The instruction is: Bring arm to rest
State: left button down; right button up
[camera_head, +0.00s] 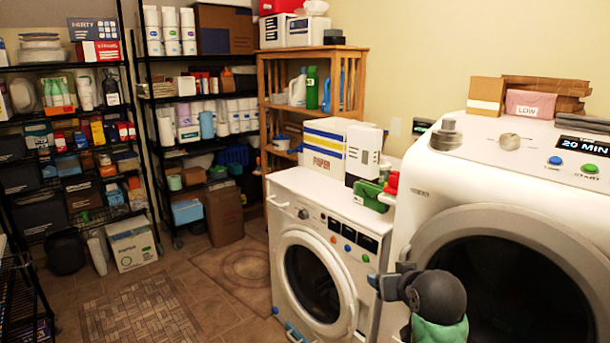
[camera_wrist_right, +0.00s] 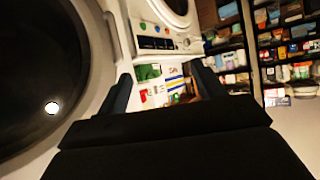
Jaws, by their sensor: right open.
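My right arm shows at the lower right of the head view, in front of the two washers, with a dark rounded link and a green part below it. Its gripper (camera_head: 382,285) points left, beside the front of the smaller washer. In the right wrist view the two dark fingers of my right gripper (camera_wrist_right: 160,82) stand wide apart with nothing held between them. The large washer's dark door (camera_wrist_right: 40,70) fills the left of that view, close to the gripper. My left arm and gripper are not in view.
The large white washer (camera_head: 425,160) and smaller white washer (camera_head: 290,190) stand close to my right arm. A paper box (camera_head: 325,150) and green item (camera_head: 370,195) sit on the smaller one. Loaded black racks (camera_head: 140,60) line the back left. The tiled floor (camera_head: 200,255) is open.

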jog(key=s+a+f+n+g+p, duration=0.1)
jog(key=s+a+f+g, duration=0.2)
jog(key=s+f, duration=0.65)
jog(key=s+a+f+g, duration=0.2)
jog(key=s+f, duration=0.5)
jog(key=f, duration=0.6)
jog(key=s+f+g, duration=0.2)
jog(key=s+f, duration=0.4)
jog(key=s, duration=0.3)
jog(key=s+f+g+p, duration=0.1)
jog(key=s+f+g, duration=0.1)
jog(key=s+f, duration=0.4)
jog(key=s, duration=0.4)
jog(key=shift+g, duration=0.4)
jog(key=shift+s+f, duration=0.1)
